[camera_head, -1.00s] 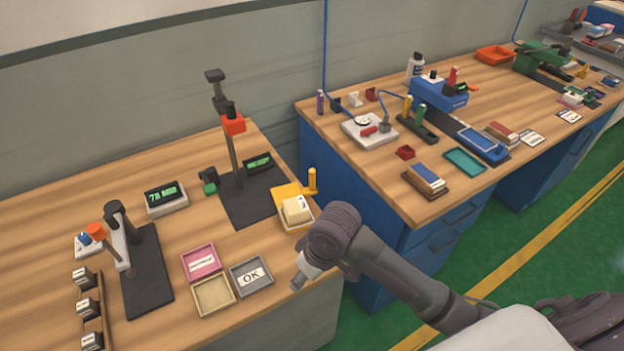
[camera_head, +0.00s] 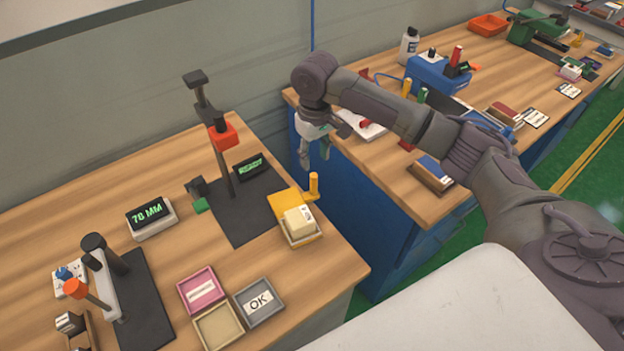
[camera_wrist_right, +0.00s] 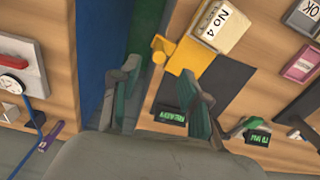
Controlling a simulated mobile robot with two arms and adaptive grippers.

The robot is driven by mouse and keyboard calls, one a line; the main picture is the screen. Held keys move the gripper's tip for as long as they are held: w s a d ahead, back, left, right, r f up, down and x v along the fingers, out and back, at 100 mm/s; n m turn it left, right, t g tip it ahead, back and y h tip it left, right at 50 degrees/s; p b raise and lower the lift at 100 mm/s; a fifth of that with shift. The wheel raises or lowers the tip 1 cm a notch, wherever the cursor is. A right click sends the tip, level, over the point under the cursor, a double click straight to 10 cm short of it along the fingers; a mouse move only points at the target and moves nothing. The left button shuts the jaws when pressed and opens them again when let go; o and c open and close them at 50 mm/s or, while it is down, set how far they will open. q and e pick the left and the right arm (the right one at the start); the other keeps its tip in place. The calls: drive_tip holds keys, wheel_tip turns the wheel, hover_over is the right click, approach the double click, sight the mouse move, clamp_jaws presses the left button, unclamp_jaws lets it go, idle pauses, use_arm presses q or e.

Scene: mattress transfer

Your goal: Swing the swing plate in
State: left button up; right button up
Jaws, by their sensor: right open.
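The yellow swing plate (camera_head: 283,201) sits at the right edge of the left bench, beside a black base mat (camera_head: 237,215). An upright yellow handle post (camera_head: 313,184) stands at its outer corner. A cream block (camera_head: 298,219) rests in a tray on the plate; in the right wrist view the block (camera_wrist_right: 218,27) reads "No 4". My right gripper (camera_head: 315,155) is open and empty, above and beyond the post, over the gap between the benches. In the right wrist view the post (camera_wrist_right: 158,50) appears between and past the open fingers (camera_wrist_right: 159,75). My left gripper is not in view.
A black stand with a red-orange head (camera_head: 222,135) rises from the mat. A green-lit display (camera_head: 251,166) is behind it. Pink (camera_head: 201,289), cream and grey "OK" (camera_head: 258,301) trays lie in front. The right bench (camera_head: 400,187) with its tools is beneath my right arm.

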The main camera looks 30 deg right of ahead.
hover_over(314, 184)
drive_tip(key=f, duration=0.4)
drive_tip(key=shift+w+d, duration=0.2)
drive_tip(key=shift+w, duration=0.05)
wheel_tip(314, 184, down, 2)
drive_tip(key=shift+w+f+p, duration=0.1)
drive_tip(key=shift+w+p, duration=0.05)
drive_tip(key=shift+p, duration=0.15)
wheel_tip(314, 184, down, 4)
drive_tip(key=shift+r, duration=0.1)
drive_tip(key=shift+f, duration=0.75)
drive_tip(key=c, duration=0.6)
clamp_jaws()
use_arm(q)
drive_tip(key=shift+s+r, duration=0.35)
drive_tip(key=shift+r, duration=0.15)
